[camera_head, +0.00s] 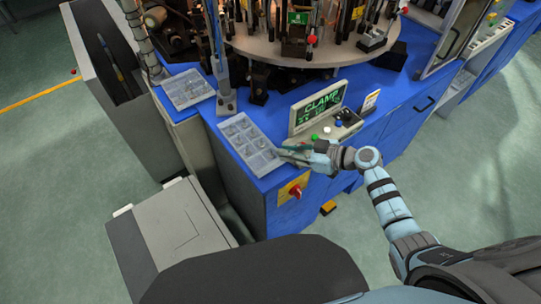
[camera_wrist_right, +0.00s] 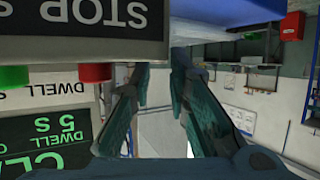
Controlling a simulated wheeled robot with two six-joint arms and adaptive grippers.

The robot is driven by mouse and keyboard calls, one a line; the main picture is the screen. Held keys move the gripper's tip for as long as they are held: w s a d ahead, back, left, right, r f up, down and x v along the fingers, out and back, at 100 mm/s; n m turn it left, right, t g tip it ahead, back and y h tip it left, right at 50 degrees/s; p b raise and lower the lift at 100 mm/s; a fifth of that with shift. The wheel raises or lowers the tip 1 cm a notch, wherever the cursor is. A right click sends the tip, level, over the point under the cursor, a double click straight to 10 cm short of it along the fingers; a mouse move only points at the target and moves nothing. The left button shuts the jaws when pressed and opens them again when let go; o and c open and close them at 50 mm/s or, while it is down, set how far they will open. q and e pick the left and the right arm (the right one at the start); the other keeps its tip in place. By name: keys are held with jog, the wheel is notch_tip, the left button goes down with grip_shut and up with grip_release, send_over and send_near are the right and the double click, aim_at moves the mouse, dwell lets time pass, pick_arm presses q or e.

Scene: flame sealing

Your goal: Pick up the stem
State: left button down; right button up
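A pale compartment tray (camera_head: 268,163) with small clear or whitish parts lies on the blue bench top, left of the control panel. A second such tray (camera_head: 187,90) lies farther back to the left. The parts are too small to tell which is the stem. My right gripper (camera_head: 285,154) is over the right edge of the nearer tray, in front of the control panel. In the right wrist view, my right gripper (camera_wrist_right: 161,72) has its two fingers apart, with nothing visible between them. My left gripper is not in view.
The control panel (camera_head: 321,108) with a "CLAMP" screen and coloured buttons stands close beside my right gripper. A round machine table (camera_head: 305,50) with many upright holders is behind it. A grey post (camera_head: 224,75) rises between the trays.

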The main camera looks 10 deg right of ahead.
jog(key=b+x, duration=0.1)
jog(key=x, duration=0.3)
jog(key=shift+w+a, duration=0.2)
jog(key=shift+a, duration=0.2)
jog(key=shift+d, duration=0.1)
grip_shut()
jog(key=shift+r, duration=0.1)
